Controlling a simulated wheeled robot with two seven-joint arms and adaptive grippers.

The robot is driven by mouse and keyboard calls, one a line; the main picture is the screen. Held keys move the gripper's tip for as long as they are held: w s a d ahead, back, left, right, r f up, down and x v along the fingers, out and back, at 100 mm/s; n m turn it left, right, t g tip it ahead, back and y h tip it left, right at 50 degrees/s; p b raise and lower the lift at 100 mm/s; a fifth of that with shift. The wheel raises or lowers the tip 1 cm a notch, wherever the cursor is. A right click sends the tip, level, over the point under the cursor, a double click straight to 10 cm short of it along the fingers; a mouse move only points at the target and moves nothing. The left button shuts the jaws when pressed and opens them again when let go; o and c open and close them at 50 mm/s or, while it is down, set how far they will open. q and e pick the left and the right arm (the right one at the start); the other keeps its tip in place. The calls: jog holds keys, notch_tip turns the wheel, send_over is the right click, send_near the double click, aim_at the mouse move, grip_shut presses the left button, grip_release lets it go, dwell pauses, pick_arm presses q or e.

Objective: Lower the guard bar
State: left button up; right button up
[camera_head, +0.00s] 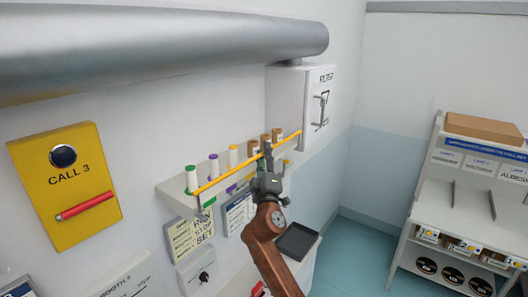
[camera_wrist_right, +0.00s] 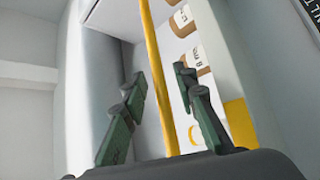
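The yellow guard bar (camera_head: 240,165) runs along the front of a pale wall shelf (camera_head: 177,197), passing in front of the rolls and sloping up to the right in the head view. My right gripper (camera_head: 268,153) is at the bar, right of its middle. In the right wrist view, the bar (camera_wrist_right: 160,80) passes between the two dark green fingers of the right gripper (camera_wrist_right: 159,80). The fingers are open, with a gap on both sides of the bar. My left gripper is not in view.
Rolls with green, purple, yellow and brown tops stand on the shelf, such as the purple one (camera_head: 214,167). A white wall box (camera_head: 300,97) is beside the shelf's right end. A large grey pipe (camera_head: 160,45) runs above. A yellow call box (camera_head: 65,185) is at left.

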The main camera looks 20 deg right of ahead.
jog(key=shift+w, duration=0.1)
jog(key=shift+c, duration=0.5)
grip_shut()
